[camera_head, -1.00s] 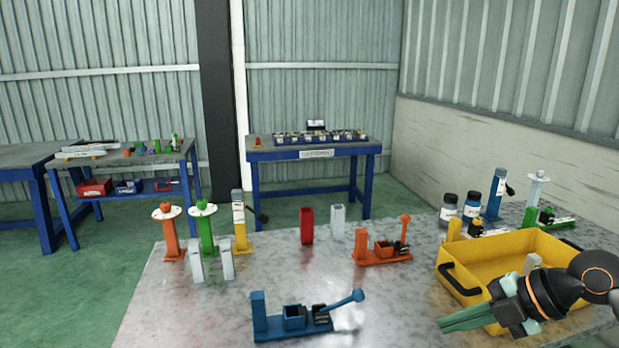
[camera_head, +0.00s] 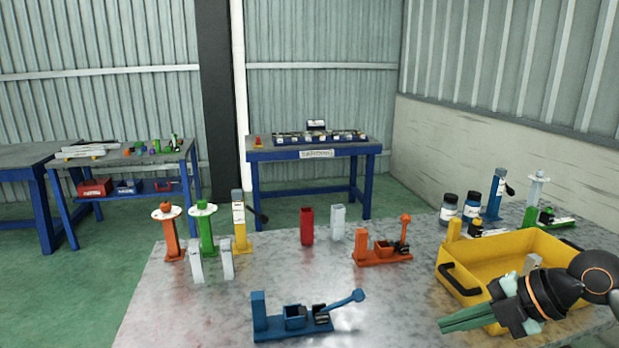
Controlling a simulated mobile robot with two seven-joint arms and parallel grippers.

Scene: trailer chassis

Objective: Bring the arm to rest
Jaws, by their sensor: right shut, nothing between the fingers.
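My right arm comes in from the right edge. Its gripper (camera_head: 468,319) has green fingers, pointing left, shut and empty. It hangs over the front side of the yellow crate (camera_head: 456,262) and hides part of that crate. My left gripper is not in view.
On the metal table (camera_head: 200,305) stand a blue fixture (camera_head: 295,320) at the front, an orange fixture (camera_head: 382,253), a red block (camera_head: 307,226) and several coloured posts at left. Bottles (camera_head: 471,208) and a blue post (camera_head: 495,195) stand behind the crate.

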